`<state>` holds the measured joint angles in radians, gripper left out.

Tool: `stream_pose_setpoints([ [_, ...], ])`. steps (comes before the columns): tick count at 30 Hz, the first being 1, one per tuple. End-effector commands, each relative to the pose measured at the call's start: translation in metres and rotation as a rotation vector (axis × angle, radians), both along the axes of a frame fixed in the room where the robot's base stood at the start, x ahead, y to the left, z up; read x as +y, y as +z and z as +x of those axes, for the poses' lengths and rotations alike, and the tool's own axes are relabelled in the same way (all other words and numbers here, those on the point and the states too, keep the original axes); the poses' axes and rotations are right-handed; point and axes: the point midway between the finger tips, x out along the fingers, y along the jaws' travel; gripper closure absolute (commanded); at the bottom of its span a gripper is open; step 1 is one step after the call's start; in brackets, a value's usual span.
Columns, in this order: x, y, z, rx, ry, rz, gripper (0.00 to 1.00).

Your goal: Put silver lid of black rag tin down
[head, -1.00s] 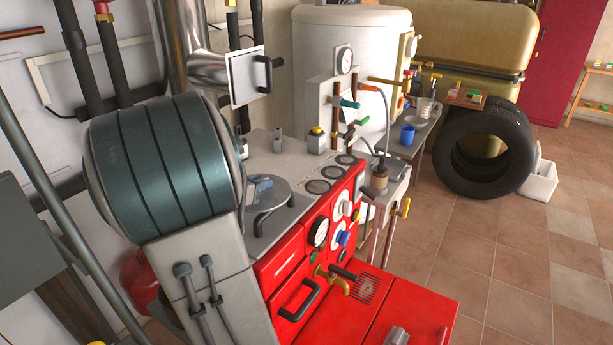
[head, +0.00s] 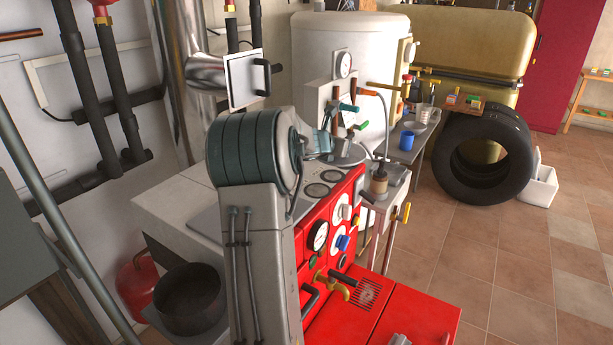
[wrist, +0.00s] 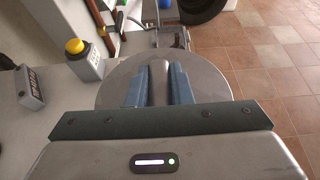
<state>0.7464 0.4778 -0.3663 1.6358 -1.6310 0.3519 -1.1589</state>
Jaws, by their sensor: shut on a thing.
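My gripper (head: 322,144) is shut on the handle of the round silver lid (head: 349,154), at the far right end of the boiler top. In the wrist view, the blue fingers of my gripper (wrist: 161,84) close on the handle, and the flat lid (wrist: 210,84) spreads out beneath them. I cannot tell whether the lid touches the surface or is just above it. A black round tin (head: 190,298) stands open at the lower left, its inside dark. Part of the lid is hidden behind my arm in the head view.
The red boiler front (head: 340,235) carries gauges and knobs. The white tank (head: 350,60) with pipes stands behind the lid. A box with a yellow button (wrist: 84,60) is close to the lid's left. The light boiler top (head: 170,215) is bare at the left.

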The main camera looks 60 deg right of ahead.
Motion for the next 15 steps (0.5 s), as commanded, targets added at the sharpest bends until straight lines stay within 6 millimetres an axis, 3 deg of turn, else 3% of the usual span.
stream_pose_setpoints([
  [15, 0.008, -0.061, 0.101, 0.001, 0.001, 0.002, 1.0],
])
